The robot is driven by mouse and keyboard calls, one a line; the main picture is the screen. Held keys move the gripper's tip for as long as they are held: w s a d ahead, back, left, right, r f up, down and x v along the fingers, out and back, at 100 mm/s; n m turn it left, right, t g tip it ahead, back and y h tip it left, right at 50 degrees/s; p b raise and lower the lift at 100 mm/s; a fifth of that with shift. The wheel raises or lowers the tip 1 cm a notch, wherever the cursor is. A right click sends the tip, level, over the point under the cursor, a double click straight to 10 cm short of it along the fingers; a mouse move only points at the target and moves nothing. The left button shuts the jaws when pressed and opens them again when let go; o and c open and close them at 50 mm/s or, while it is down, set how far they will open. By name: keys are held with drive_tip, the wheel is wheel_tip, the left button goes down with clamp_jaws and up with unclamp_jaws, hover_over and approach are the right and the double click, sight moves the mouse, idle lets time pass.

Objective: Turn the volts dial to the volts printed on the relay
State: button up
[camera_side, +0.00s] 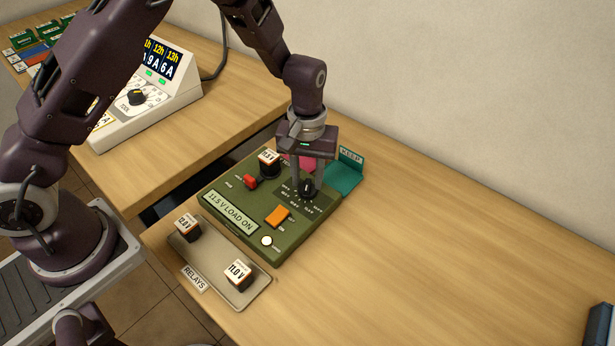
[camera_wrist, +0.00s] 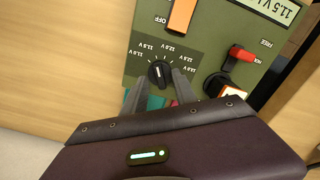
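In the wrist view the dial (camera_wrist: 160,73) has a white line pointing roughly up the picture. My gripper (camera_side: 307,186) is low over the dial. In the wrist view its fingertips (camera_wrist: 159,70) stand either side of the knob with a slight gap, so it looks open. A relay (camera_side: 268,164) with a white label, seemingly 11.5 V, sits in the panel. The panel plate (camera_side: 231,211) reads "11.5 V LOAD ON".
A relay tray (camera_side: 212,269) in front holds relays marked 12.0 V (camera_side: 187,228) and 11.0 V (camera_side: 238,274). The panel also has a red lever (camera_side: 250,181), an orange switch (camera_side: 277,216) and a white button (camera_side: 267,241). A teal KEEP holder (camera_side: 343,181) stands behind.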

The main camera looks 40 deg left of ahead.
wheel_tip(320, 180, up, 7)
drive_tip(key=shift+f, duration=0.15)
wheel_tip(320, 180, up, 8)
drive_tip(key=t+h, duration=0.1)
hover_over(307, 184)
drive_tip(key=s+a, duration=0.1)
drive_tip(key=s, duration=0.2)
drive_tip(key=s+a+r+m+t, duration=0.2)
drive_tip(key=s+a+r+m, duration=0.1)
drive_tip(key=s+r, duration=0.6)
drive_tip(key=s+a+r+m+t, duration=0.1)
drive_tip(key=s, duration=0.5)
drive_tip(key=s+a+r+m+t+y, duration=0.1)
drive_tip(key=s+a+m, duration=0.1)
drive_tip(key=s, duration=0.5)
drive_tip(key=shift+s+r+t, duration=0.3)
drive_tip(key=shift+r, duration=0.05)
